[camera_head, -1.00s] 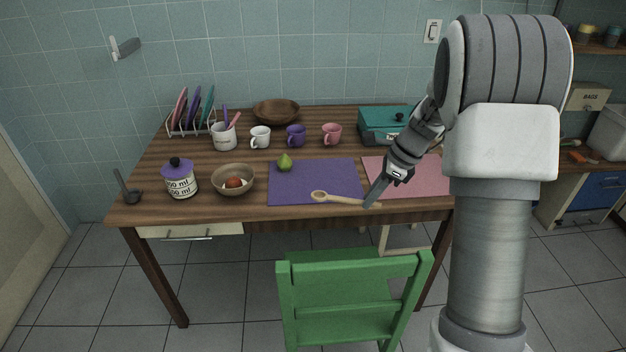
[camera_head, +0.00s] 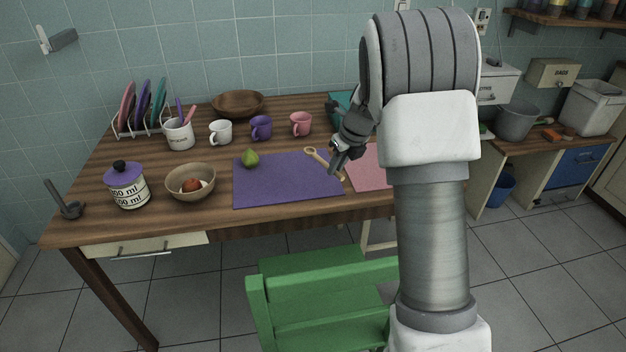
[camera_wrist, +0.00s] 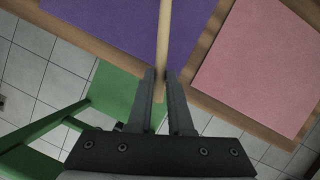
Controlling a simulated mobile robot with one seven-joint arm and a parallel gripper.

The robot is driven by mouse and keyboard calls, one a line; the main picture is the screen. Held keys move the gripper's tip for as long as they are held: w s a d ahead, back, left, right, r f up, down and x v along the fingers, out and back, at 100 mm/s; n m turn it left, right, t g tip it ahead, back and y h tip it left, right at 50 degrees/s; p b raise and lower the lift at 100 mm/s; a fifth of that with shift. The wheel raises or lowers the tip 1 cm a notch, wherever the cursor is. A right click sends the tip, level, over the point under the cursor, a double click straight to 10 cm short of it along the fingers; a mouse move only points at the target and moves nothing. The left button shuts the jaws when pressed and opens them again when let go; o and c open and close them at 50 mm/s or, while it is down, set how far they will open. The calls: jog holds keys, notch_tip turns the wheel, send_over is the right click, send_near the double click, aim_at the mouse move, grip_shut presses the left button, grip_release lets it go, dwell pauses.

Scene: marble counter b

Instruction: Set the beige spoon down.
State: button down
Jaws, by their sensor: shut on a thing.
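The beige spoon (camera_head: 322,161) has a round bowl at its far end and a thin handle. In the head view it appears over the right part of the purple mat, pointing up and left. My gripper (camera_head: 340,165) is shut on the handle. In the wrist view the handle (camera_wrist: 164,35) runs up from between the fingertips of my gripper (camera_wrist: 161,85), over the edge of the purple mat (camera_wrist: 110,25). The spoon's bowl is outside the wrist view. I cannot tell how high the spoon is above the table.
A pink mat (camera_head: 368,168) lies to the right, partly hidden by my arm. A green pear (camera_head: 250,158) sits at the purple mat's back left. A bowl (camera_head: 191,184) and a jar (camera_head: 127,186) stand left. A green chair (camera_head: 320,290) is in front. Most of the purple mat is bare.

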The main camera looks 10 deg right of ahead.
aim_at(322, 162)
jog(key=w+a+f, duration=0.2)
jog(key=w, duration=0.1)
jog(key=w+a+f+b, duration=0.1)
jog(key=w, duration=0.1)
jog(key=shift+w+f, duration=0.25)
jog(key=shift+f, duration=0.15)
jog(key=shift+f+b, duration=0.75)
jog(key=shift+f, duration=1.2)
jog(key=shift+f, duration=0.15)
jog(key=c, duration=0.8)
grip_release()
jog(key=shift+c, duration=0.2)
